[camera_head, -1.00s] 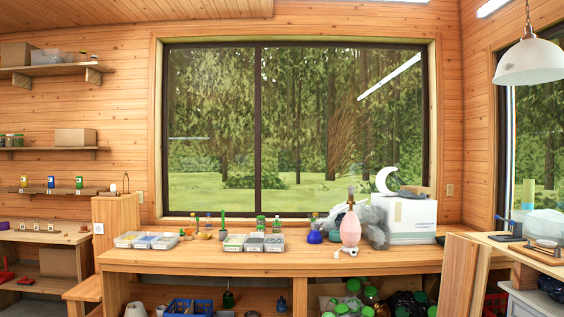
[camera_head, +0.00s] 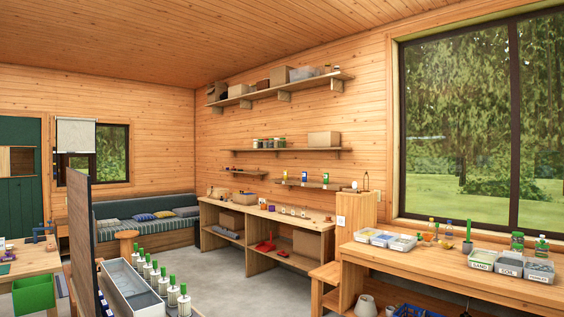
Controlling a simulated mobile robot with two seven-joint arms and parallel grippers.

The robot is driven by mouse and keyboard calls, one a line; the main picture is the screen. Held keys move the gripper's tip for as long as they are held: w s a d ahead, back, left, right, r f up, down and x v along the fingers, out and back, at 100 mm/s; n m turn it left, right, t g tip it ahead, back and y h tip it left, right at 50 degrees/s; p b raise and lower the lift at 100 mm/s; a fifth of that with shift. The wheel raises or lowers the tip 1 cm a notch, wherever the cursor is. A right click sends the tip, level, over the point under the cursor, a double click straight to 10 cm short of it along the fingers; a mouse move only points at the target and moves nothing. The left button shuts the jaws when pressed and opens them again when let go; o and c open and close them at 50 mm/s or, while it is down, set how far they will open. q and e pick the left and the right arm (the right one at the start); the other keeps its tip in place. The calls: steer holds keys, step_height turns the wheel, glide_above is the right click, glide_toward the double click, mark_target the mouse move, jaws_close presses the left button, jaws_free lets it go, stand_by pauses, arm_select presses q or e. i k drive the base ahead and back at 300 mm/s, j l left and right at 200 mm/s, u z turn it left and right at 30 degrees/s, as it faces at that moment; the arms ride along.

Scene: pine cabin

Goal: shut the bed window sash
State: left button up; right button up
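A small dark-framed window (camera_head: 113,153) is in the far wall at the left of the head view, above a cushioned bench or bed (camera_head: 152,228). A pale blind or panel (camera_head: 75,135) covers its upper left part. Whether its sash is open or shut is too small to tell. A large dark-framed window (camera_head: 460,130) fills the right side of the view. Neither of my grippers is in view.
A dark upright panel (camera_head: 82,238) and a trough with green-capped bottles (camera_head: 130,285) stand at the left front. A workbench (camera_head: 440,262) is at the right. Grey floor (camera_head: 215,282) lies open between them, toward the low shelving (camera_head: 248,250).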

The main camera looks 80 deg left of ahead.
mark_target(66, 156)
steer(key=u, duration=3.9)
steer(key=i+l+z, duration=0.15)
steer(key=l+z, duration=0.25)
steer(key=i+l+z, duration=0.25)
steer(key=l+z, duration=0.2)
steer(key=i+l+z, duration=0.6)
steer(key=l+z, duration=0.25)
steer(key=i+z, duration=0.4)
steer(key=i+u, duration=0.2)
steer(key=i, duration=0.2)
steer(key=i+l+u, duration=0.15)
steer(key=i, duration=0.25)
steer(key=i+l+u, duration=0.2)
steer(key=i, duration=0.15)
steer(key=i+j+u, duration=0.1)
steer(key=i+u, duration=0.4)
steer(key=i+l+u, duration=0.1)
steer(key=i+u, duration=0.4)
steer(key=i, duration=0.1)
